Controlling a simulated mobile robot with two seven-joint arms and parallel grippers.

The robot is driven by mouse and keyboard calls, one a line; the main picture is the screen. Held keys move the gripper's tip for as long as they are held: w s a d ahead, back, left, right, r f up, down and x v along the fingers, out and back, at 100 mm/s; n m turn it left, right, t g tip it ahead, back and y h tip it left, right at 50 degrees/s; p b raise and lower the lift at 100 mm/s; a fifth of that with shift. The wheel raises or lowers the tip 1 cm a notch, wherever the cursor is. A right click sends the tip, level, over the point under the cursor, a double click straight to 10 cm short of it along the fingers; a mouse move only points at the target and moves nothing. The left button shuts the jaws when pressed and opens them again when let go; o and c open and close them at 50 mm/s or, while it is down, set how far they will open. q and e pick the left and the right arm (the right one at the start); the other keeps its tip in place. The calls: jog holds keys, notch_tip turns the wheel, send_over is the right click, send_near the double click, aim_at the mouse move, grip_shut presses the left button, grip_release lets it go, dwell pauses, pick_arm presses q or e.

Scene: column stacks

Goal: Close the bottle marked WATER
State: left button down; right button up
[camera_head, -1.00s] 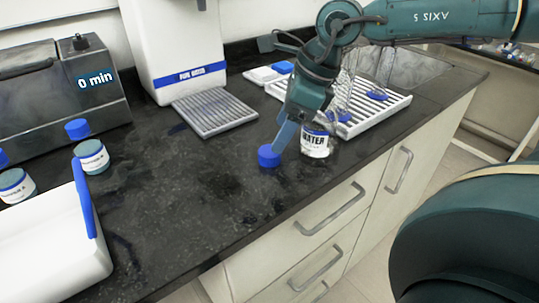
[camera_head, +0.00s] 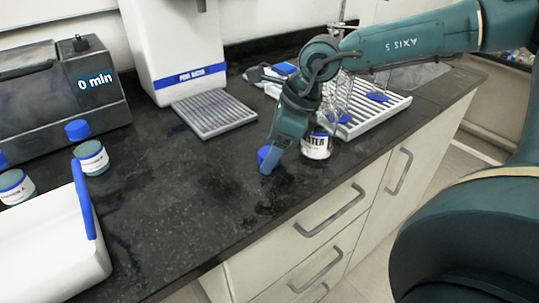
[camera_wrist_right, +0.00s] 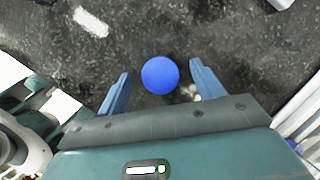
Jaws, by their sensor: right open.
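The bottle marked WATER (camera_head: 316,146) stands upright on the dark counter; its top is partly hidden behind my right gripper. A loose blue cap (camera_head: 264,154) lies on the counter to its left. My right gripper (camera_head: 270,168) points down at the cap and partly covers it. In the right wrist view the round blue cap (camera_wrist_right: 160,75) sits between the two open fingers of the right gripper (camera_wrist_right: 161,74), with a gap on each side. My left gripper is not in view.
A white rack (camera_head: 372,114) with glassware stands behind the bottle. A grey drip tray (camera_head: 213,113) lies before the white dispenser (camera_head: 176,50). Labelled jars (camera_head: 92,158) and a white box (camera_head: 45,245) are at left. The counter's middle is clear.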

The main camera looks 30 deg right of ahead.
jog(key=shift+c, duration=0.4)
jog(key=c, duration=0.9)
jog(key=shift+r, duration=0.15)
jog(key=shift+c, duration=0.2)
